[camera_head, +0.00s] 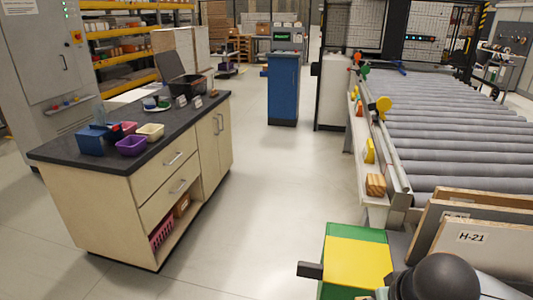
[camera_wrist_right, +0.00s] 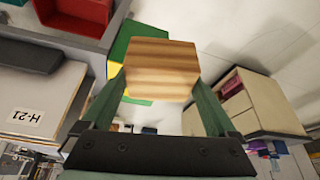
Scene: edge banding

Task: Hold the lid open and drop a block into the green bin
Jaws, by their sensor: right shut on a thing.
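The green bin (camera_head: 356,232) stands at the bottom of the head view, right of centre. A yellow panel (camera_head: 355,262), seemingly its lid, lies across it and looks down; a dark bar (camera_head: 309,270) sticks out at its left. In the right wrist view my right gripper (camera_wrist_right: 161,85) is shut on a striped wooden block (camera_wrist_right: 161,64). Part of the green bin (camera_wrist_right: 143,29) shows behind this block, with a gap I cannot judge. Another wooden block (camera_head: 375,184) sits on the conveyor's side ledge. My left gripper is not in view.
The roller conveyor (camera_head: 455,130) fills the right side. Board panels, one labelled H-21 (camera_head: 473,237), lean at the lower right. A dark-topped cabinet (camera_head: 130,195) with small tubs stands left. A blue cabinet (camera_head: 283,90) stands farther back. Open floor (camera_head: 265,190) lies between.

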